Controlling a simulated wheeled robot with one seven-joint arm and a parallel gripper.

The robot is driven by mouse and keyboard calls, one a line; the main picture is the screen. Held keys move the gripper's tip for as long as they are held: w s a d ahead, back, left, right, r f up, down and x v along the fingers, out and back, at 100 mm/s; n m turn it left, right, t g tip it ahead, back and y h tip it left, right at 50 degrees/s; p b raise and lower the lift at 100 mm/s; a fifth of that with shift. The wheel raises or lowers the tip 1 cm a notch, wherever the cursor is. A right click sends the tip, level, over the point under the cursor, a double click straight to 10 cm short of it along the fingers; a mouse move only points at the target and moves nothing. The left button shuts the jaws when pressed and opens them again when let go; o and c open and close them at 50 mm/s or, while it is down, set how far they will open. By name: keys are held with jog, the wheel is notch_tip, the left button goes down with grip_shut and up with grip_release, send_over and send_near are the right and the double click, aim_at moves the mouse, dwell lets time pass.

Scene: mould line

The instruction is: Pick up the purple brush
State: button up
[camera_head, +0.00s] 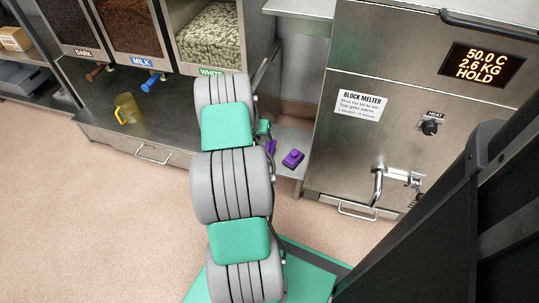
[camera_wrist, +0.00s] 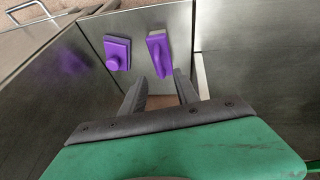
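Two purple things lie on a low steel shelf (camera_wrist: 140,20) in the wrist view. The right one, a narrow piece with a raised, elongated grip and a pale top end, looks like the purple brush (camera_wrist: 159,50). The left one is a squarish purple block with a round knob (camera_wrist: 117,54). My gripper (camera_wrist: 160,77) is open and empty, its two dark fingers apart, pointing toward the narrow piece, which appears between and beyond the tips. In the head view my arm hides my fingers and part of the narrow piece (camera_head: 271,146); the knobbed block (camera_head: 293,159) shows fully.
The shelf sits in a gap between the steel block melter (camera_head: 335,150) on the right and the dispenser counter (camera_head: 120,135) on the left. A yellow jug (camera_head: 127,108) stands on that counter. A higher steel ledge (camera_head: 300,7) is above the gap.

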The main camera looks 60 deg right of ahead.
jog(key=b+x, duration=0.3)
jog(key=x, duration=0.4)
jog(key=shift+s+d+r, duration=0.1)
jog(key=shift+d+r, duration=0.05)
jog(key=shift+d, duration=0.05)
jog(key=shift+r, duration=0.1)
grip_shut()
dwell(0.9)
